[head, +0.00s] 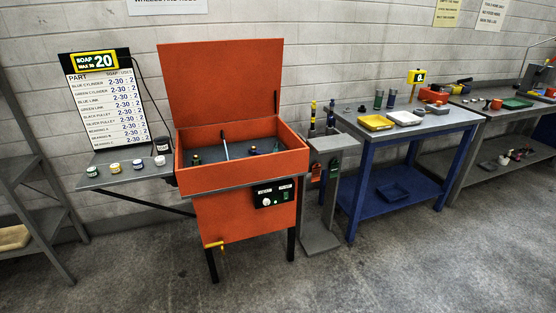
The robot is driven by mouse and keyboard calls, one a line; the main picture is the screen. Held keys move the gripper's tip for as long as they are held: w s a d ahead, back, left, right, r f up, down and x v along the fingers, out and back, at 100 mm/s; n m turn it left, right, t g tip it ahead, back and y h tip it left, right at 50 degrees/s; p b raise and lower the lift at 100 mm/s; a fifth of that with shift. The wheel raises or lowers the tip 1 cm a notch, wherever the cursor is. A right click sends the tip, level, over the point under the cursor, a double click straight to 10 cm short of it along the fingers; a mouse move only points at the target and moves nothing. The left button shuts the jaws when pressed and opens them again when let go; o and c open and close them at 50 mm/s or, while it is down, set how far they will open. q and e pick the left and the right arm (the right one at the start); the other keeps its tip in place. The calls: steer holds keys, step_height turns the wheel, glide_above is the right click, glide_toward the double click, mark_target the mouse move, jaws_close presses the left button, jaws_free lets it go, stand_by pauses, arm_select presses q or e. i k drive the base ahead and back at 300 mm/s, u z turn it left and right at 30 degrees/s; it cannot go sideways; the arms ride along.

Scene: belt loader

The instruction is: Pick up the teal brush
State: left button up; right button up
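I cannot single out a teal brush with certainty. A grey stand (322,205) beside the orange washer holds two slim upright tools: a yellow and dark one (313,114) and a dark bluish one (331,117). They are too small to tell whether either is a teal brush. A thin pale blue rod (225,146) stands tilted in the basin of the orange washer (243,180), whose lid is open. Neither of my grippers is in view.
A left side shelf (100,182) carries several small jars and a dark cup (161,144). Small dark parts (252,150) lie in the basin. A blue table (440,124) with trays stands right of the stand, a workbench (480,110) beyond it. The front floor is clear.

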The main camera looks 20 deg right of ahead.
mark_target(276, 149)
steer(key=u, duration=0.45)
steer(key=i, duration=0.7)
steer(key=u, duration=0.7)
steer(key=i, duration=0.95)
steer(key=z, duration=0.1)
